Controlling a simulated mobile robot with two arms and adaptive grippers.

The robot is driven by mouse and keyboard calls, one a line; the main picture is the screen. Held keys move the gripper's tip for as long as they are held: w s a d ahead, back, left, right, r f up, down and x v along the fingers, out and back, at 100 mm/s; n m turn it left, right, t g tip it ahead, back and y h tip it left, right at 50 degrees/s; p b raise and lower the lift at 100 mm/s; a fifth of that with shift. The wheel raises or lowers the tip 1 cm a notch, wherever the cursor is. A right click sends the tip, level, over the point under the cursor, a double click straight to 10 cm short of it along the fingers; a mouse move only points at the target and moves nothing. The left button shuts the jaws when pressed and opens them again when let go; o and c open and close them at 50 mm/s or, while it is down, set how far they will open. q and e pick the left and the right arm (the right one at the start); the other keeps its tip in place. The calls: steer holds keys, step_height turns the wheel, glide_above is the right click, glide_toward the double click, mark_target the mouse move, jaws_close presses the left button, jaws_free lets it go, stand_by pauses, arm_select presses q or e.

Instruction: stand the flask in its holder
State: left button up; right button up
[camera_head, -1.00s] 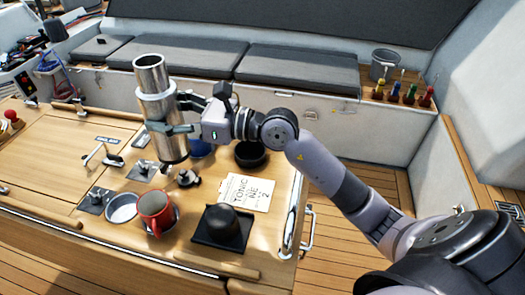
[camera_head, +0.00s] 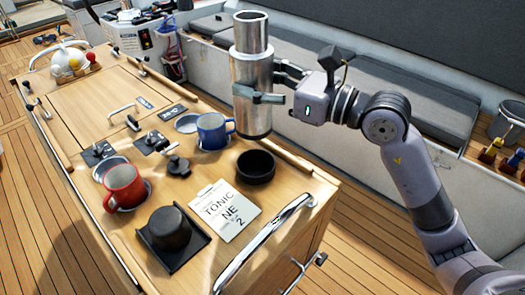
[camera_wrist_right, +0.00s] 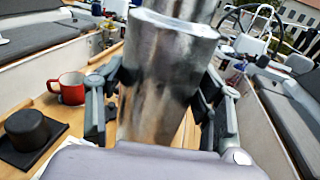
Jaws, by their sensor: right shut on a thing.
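The flask (camera_head: 252,85) is a tall, shiny steel cylinder with a narrower top. It is upright in my right gripper (camera_head: 262,97), whose fingers are closed around its middle. In the right wrist view the flask (camera_wrist_right: 160,85) stands between both fingers. Its lower end overlaps the far edge of the table in the head view, behind the black round cup-like ring (camera_head: 256,166), which looks like the holder. This ring is open at the top and empty. I cannot tell the flask's exact height above the table. My left gripper is out of view.
A blue mug (camera_head: 213,131) stands close left of the flask. A red mug (camera_head: 124,186), a black domed piece (camera_head: 169,228) on a dark mat, and a card (camera_head: 222,210) sit on the wooden table (camera_head: 85,115). A metal rail (camera_head: 262,245) runs along the near right edge.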

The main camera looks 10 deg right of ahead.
mark_target(270, 128)
step_height(270, 128, down, 10)
steer(key=shift+d+r+b, duration=0.1)
steer(key=shift+d+b, duration=0.05)
steer(key=shift+b, duration=0.15)
steer(key=shift+f, duration=0.55)
step_height(270, 128, down, 4)
steer(key=shift+f+b, duration=0.1)
steer(key=shift+b, duration=0.35)
steer(key=shift+f+b, duration=0.3)
steer(key=o, duration=1.6)
steer(key=shift+c, duration=0.2)
